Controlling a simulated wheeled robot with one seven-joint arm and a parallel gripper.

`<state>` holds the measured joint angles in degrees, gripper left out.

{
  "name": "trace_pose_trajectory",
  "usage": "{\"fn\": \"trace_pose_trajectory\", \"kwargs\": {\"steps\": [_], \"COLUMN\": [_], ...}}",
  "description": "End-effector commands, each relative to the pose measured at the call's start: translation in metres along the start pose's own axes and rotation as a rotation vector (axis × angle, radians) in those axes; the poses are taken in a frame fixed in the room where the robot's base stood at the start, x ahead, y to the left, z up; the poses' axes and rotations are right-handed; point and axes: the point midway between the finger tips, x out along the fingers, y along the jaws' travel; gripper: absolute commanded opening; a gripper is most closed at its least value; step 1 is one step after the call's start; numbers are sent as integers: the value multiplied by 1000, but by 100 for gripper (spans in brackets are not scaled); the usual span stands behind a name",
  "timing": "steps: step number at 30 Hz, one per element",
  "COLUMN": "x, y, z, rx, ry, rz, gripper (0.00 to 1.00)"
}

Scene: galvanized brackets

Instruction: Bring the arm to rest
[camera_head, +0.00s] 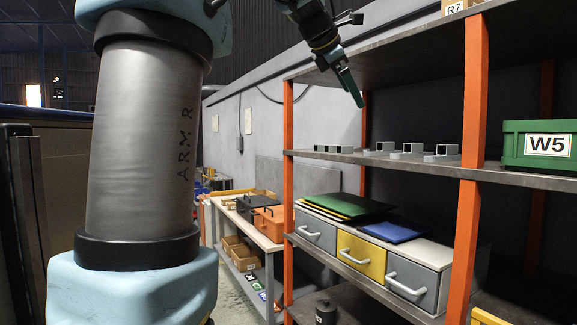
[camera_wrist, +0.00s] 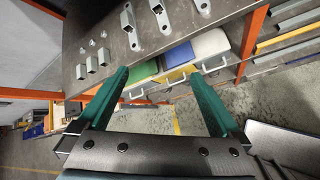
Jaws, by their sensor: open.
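My gripper (camera_head: 355,93) hangs at the top middle of the head view, in front of the shelf rack and above the level of its middle shelf (camera_head: 400,158). In the wrist view my gripper (camera_wrist: 158,76) shows two green fingers spread wide apart, with nothing between them. Galvanized brackets (camera_head: 385,147) stand in a row on the middle shelf, apart from the fingers. Several brackets (camera_wrist: 129,24) also show on the shelf at the top of the wrist view. In the head view the fingers overlap, so their gap is hidden there.
The rack has orange posts (camera_head: 473,150). A green W5 bin (camera_head: 515,152) sits right on the middle shelf. Grey and yellow drawers (camera_head: 361,254) stand below, with green and blue folders on top. A workbench (camera_head: 262,240) with an orange case (camera_head: 268,222) stands behind left.

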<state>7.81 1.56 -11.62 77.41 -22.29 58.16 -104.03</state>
Motion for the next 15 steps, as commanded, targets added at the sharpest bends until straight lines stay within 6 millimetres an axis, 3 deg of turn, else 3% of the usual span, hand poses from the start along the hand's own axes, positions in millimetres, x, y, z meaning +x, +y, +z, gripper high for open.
{"fn": "trace_pose_trajectory", "kwargs": {"steps": [1,6,11,15], "x": [24,79,112,126], "y": [-14,-66,-134,-207], "z": [-33,-131,-220,-291], "rx": [79,403,721,1007], "ry": [52,188,261,266], "rz": [-26,-133,-290,-461], "gripper": [100,100,100,100]}}
